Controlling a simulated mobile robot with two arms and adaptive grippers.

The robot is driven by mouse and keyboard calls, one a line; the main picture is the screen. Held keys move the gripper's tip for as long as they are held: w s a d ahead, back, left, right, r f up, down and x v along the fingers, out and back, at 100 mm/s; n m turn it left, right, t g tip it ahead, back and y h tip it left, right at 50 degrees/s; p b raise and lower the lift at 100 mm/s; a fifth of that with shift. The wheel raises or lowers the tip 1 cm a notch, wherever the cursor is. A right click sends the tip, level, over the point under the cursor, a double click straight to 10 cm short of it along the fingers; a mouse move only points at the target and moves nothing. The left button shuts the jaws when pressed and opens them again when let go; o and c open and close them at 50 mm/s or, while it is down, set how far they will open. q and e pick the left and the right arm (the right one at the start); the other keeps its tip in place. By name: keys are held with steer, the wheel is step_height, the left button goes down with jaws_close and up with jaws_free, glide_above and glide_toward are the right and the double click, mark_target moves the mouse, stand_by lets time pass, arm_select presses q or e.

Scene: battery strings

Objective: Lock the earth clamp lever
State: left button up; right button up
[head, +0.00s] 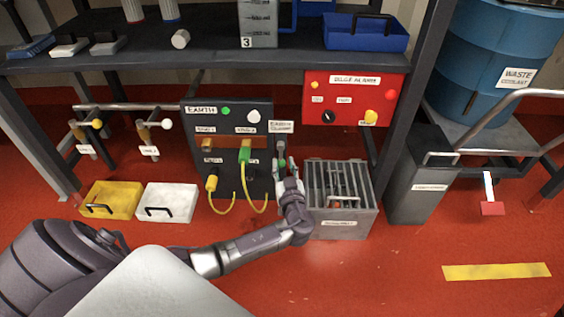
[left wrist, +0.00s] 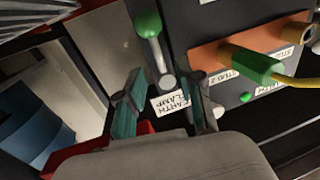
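The earth clamp lever (left wrist: 152,38) is a grey bar with a green knob, on the dark earth panel (head: 229,106). In the left wrist view it runs from the knob at the top to a round pivot beside the earth clamp label (left wrist: 172,106). In the head view the label (head: 281,127) is above the lever, which is partly hidden by my gripper. My left gripper (head: 286,168) is in front of the panel's right edge. In the left wrist view its teal-padded fingers (left wrist: 163,98) are apart, with nothing held between them. My right gripper is out of view.
A green plug (head: 244,156) with a yellow cable sits left of the lever; a yellow plug (head: 211,184) is farther left. A grey slotted crate (head: 340,228) stands right of my gripper. A red box (head: 354,98) is above. Red floor is clear in front.

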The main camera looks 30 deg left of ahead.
mark_target(281, 154)
arm_select(q)
steer(key=shift+b+x, duration=0.45)
steer(key=shift+x, duration=1.45)
jaws_close()
